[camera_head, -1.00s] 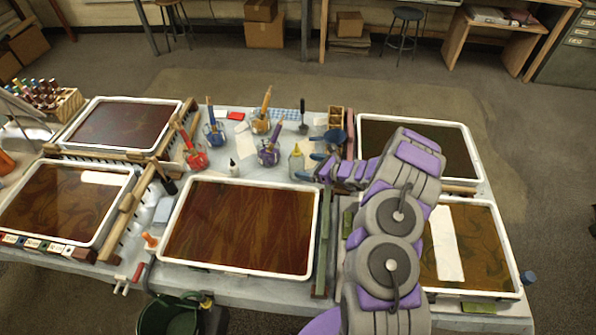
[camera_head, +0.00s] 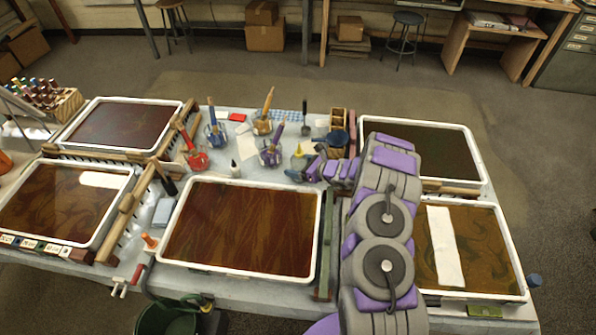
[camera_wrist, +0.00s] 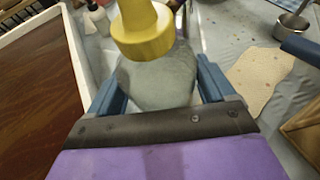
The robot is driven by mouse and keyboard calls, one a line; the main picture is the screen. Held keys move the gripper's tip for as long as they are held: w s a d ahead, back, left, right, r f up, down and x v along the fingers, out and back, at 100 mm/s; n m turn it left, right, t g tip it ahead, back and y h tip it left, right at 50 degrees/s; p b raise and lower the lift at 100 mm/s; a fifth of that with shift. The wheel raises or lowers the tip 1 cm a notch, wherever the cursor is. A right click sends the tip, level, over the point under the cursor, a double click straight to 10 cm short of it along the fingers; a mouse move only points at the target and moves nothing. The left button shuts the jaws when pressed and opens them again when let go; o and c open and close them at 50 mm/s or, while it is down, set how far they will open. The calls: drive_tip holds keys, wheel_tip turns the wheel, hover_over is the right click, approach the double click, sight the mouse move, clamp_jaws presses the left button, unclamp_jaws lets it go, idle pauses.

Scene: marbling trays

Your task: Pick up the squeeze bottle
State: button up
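The squeeze bottle has a yellow cap (camera_head: 298,152) and a pale grey-green body (camera_wrist: 157,78). It stands on the table behind the right end of the middle marbling tray, and my gripper hides much of its body in the head view. My gripper (camera_head: 300,172) is low at the bottle, reaching in from the right. In the wrist view, the blue fingers of my gripper (camera_wrist: 160,75) stand open on either side of the body. I cannot tell whether either finger touches it.
The middle tray (camera_head: 240,182) lies close in front. A jar with a purple tool (camera_head: 271,153) and a small white bottle (camera_head: 235,169) stand to the left. A blue-handled pan (camera_head: 335,138) and a wooden box (camera_head: 338,118) are behind and to the right.

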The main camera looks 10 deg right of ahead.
drive_tip(key=shift+d, duration=0.3)
drive_tip(key=c, duration=0.4)
drive_tip(key=shift+r, duration=0.1)
drive_tip(key=shift+c, duration=0.2)
